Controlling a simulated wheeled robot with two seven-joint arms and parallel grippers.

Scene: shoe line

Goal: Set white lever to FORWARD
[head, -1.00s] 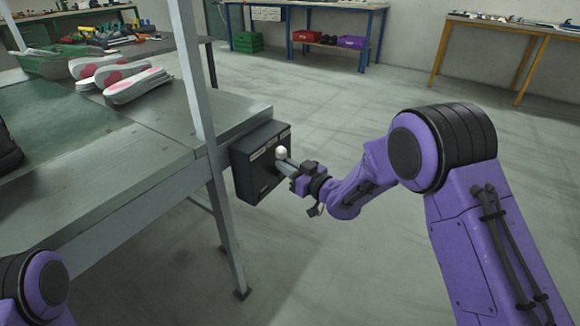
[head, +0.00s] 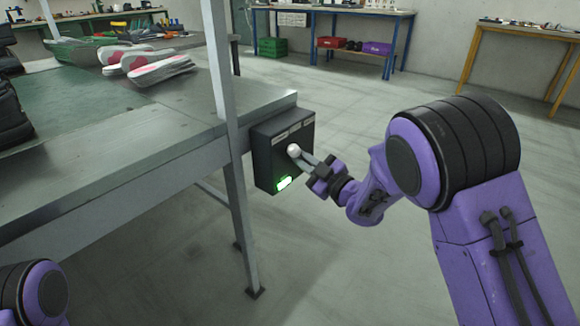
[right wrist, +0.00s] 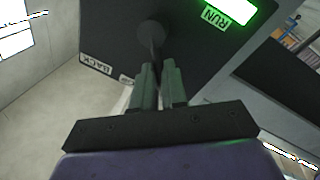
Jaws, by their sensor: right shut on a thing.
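The white lever's round knob (head: 293,150) stands out from the front of a black control box (head: 263,165) on the end of the conveyor table. My right gripper (head: 309,161) is shut at the lever, just right of the knob. In the right wrist view, my right gripper's fingers (right wrist: 160,82) are close around the dark lever stem (right wrist: 153,35); the fingers hide the knob's grip. A BACK label (right wrist: 95,65) shows at left, with another label partly hidden. A green light (right wrist: 232,10) glows beside a RUN label (right wrist: 214,17). My left gripper is out of view.
The conveyor table (head: 180,125) carries pale shoe soles (head: 160,68) and dark shoes (head: 12,112). A grey post (head: 218,70) rises close to the box's left. Floor right of the box is clear. Workbenches stand at the back.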

